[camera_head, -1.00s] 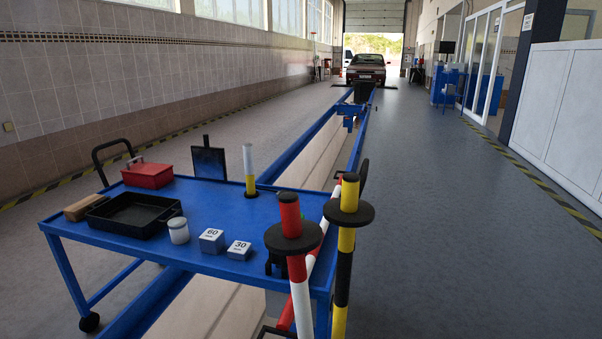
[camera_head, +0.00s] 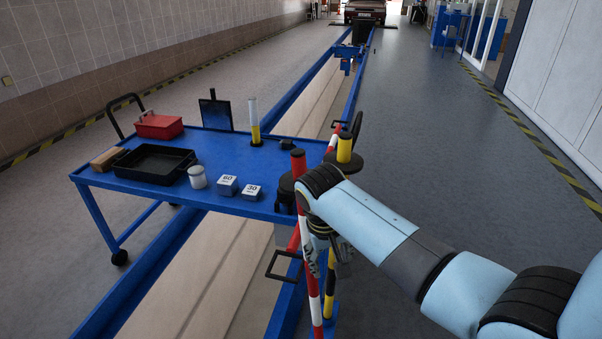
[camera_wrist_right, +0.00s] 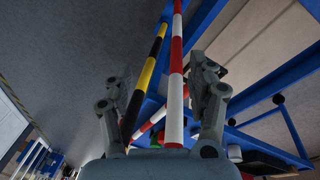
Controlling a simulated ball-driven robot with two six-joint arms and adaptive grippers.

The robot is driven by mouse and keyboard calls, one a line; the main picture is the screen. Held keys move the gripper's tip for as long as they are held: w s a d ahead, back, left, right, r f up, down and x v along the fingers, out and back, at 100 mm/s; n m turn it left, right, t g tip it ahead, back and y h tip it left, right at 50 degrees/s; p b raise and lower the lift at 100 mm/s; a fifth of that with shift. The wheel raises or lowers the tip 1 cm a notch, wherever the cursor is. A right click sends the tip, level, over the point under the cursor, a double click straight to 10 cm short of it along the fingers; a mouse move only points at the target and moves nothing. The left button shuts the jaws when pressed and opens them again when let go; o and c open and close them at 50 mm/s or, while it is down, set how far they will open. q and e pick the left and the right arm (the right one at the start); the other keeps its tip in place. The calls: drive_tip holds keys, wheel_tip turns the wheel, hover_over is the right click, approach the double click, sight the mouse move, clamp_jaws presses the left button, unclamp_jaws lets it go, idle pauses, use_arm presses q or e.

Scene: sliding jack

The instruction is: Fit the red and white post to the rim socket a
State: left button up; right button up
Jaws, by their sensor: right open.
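The red and white post (camera_head: 298,162) stands upright beside the blue cart, with a dark round collar below its red top. In the right wrist view the post (camera_wrist_right: 176,55) runs between the two fingers. My right gripper (camera_head: 327,260) is open around the post, pointing down, with space on both sides. It also shows in the right wrist view (camera_wrist_right: 162,75). The arm covers part of the post. My left gripper is not in view.
A yellow and black post (camera_head: 344,150) stands close on the right, also seen left of the red one in the wrist view (camera_wrist_right: 150,72). A slanted red and white bar is behind. The blue cart (camera_head: 225,150) carries a tray (camera_head: 152,176) and blocks. Floor at right is clear.

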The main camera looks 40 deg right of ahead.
drive_tip(key=w+r+t+p, duration=0.1)
drive_tip(key=w+r, duration=0.3)
drive_tip(key=r, duration=0.3)
drive_tip(key=w+r+p, duration=0.2)
drive_tip(key=w+r, duration=0.1)
drive_tip(key=r, duration=0.4)
wheel_tip(320, 180, up, 9)
drive_tip(key=t+p, duration=0.2)
hover_over(299, 158)
drive_tip(key=s+a, duration=0.2)
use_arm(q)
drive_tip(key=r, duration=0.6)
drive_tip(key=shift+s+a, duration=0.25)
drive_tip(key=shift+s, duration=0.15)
use_arm(e)
drive_tip(key=shift+m, duration=0.4)
drive_tip(key=x, duration=1)
drive_tip(key=shift+s+d, duration=0.2)
clamp_jaws()
drive_tip(key=shift+r, duration=0.1)
